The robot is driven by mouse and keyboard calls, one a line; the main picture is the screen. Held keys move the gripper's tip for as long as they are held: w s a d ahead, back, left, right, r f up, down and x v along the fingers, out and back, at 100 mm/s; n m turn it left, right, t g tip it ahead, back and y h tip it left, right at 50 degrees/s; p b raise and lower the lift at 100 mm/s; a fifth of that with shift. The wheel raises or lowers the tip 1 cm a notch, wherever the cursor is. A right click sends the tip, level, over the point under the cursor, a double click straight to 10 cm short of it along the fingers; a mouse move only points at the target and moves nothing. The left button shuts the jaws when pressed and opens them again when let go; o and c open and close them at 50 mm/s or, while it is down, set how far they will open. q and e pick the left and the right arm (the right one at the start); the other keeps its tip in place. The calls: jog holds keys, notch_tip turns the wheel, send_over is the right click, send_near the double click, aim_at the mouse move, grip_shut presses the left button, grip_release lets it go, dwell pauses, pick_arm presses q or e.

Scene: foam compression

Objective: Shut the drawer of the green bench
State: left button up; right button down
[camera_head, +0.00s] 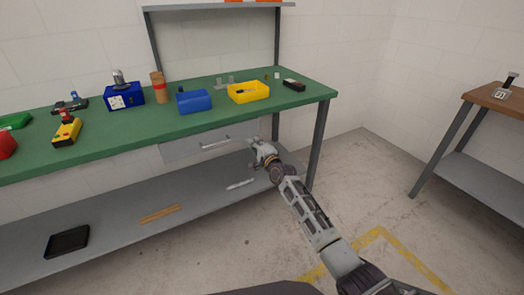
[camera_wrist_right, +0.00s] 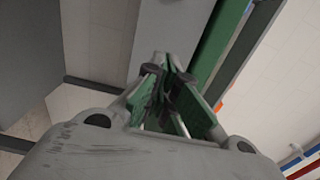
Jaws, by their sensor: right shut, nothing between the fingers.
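The green bench (camera_head: 120,135) runs along the wall from the left to the middle of the head view. Its grey drawer (camera_head: 180,150) sits under the front edge of the top, with a bar handle (camera_head: 215,144) on its front. I cannot tell whether a gap is left behind the drawer front. My right gripper (camera_head: 254,146) is at the right end of the drawer front, below the bench edge. Its fingers (camera_wrist_right: 168,90) are shut and empty. I cannot tell whether they touch the drawer. My left gripper is not in view.
On the bench top stand a blue bin (camera_head: 194,101), a yellow bin (camera_head: 248,92) and several tools. The lower shelf (camera_head: 110,225) holds a black tray (camera_head: 67,242). A bench leg (camera_head: 317,150) is right of my gripper. A brown table (camera_head: 497,100) stands far right; the floor between is free.

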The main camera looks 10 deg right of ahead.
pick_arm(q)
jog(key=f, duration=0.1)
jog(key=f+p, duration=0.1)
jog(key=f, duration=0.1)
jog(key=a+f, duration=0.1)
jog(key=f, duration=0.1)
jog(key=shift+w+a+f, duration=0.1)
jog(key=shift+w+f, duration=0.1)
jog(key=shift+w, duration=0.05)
pick_arm(e)
jog(key=v, duration=0.7)
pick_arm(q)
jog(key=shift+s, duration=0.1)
pick_arm(e)
jog(key=shift+w, duration=0.1)
